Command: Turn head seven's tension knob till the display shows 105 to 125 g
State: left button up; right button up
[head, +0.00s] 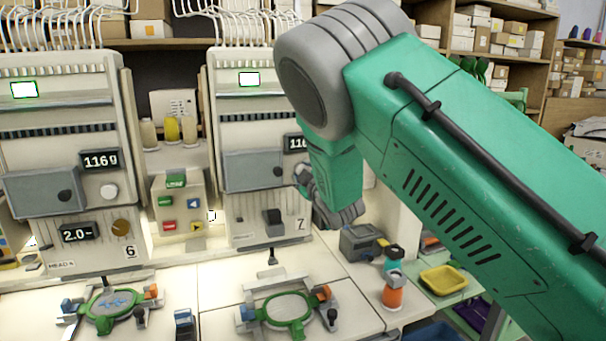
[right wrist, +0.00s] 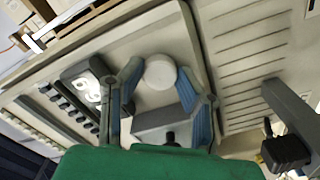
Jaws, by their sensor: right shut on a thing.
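Head seven (head: 262,130) is the right-hand machine head, marked 7 low on its front. Its tension display (head: 296,143) shows digits starting with 11; my arm cuts off the rest. In the right wrist view the display (right wrist: 88,84) is angled and washed out by glare, so I cannot read it. The round white tension knob (right wrist: 160,72) sits between the blue-padded fingers of my right gripper (right wrist: 158,75), which is shut on it. In the head view my green right arm hides the knob. My left gripper is not in view.
Head six (head: 60,150) stands to the left, its display (head: 101,159) reading 116 g. A button panel (head: 180,205) stands between the heads. Green hoops (head: 288,312) lie on the table below. An orange-bodied bottle (head: 392,292) and a yellow tray (head: 443,280) are at right.

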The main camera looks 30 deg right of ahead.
jog(key=o, duration=1.1)
jog(key=shift+w+f, duration=0.1)
jog(key=shift+f, duration=0.05)
jog(key=v, duration=1.2)
jog(key=shift+f, duration=0.1)
